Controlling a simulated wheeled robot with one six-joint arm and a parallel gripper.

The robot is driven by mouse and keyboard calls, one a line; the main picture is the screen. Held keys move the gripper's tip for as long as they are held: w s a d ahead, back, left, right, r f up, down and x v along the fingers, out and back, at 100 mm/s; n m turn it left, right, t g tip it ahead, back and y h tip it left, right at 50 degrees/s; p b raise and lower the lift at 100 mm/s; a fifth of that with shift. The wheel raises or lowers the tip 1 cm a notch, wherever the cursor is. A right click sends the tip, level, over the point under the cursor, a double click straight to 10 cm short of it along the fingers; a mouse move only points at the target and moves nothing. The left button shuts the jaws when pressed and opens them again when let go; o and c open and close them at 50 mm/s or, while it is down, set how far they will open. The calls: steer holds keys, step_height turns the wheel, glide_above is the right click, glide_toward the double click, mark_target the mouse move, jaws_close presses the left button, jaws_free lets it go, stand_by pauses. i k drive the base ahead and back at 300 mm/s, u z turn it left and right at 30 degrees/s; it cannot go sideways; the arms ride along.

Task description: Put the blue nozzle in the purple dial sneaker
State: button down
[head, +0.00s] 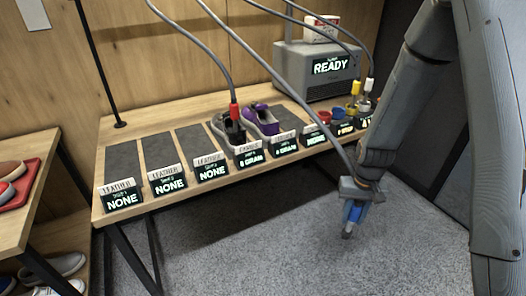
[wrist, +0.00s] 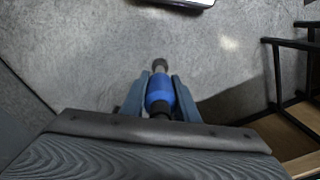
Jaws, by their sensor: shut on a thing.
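My gripper (head: 353,215) is shut on the blue nozzle (head: 356,211) and holds it in the air in front of the bench, over the grey floor. In the wrist view the blue nozzle (wrist: 160,90) sits between the two fingers, its grey tip pointing away from my wrist. A hose runs across the head view towards my gripper. The purple sneaker (head: 262,120) stands on the bench, to the left of and beyond my gripper. Whether it has a dial is too small to tell.
A grey sneaker (head: 220,125) with a red nozzle (head: 234,111) in it stands beside the purple one. Signs line the bench's front edge. Small coloured cups and yellow and white nozzles are at right, near a grey machine (head: 310,72) reading READY. Three left mats are empty.

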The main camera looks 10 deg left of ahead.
mark_target(268, 132)
steer(key=u, duration=1.05)
steer(key=i, duration=0.4)
steer(key=z, duration=0.3)
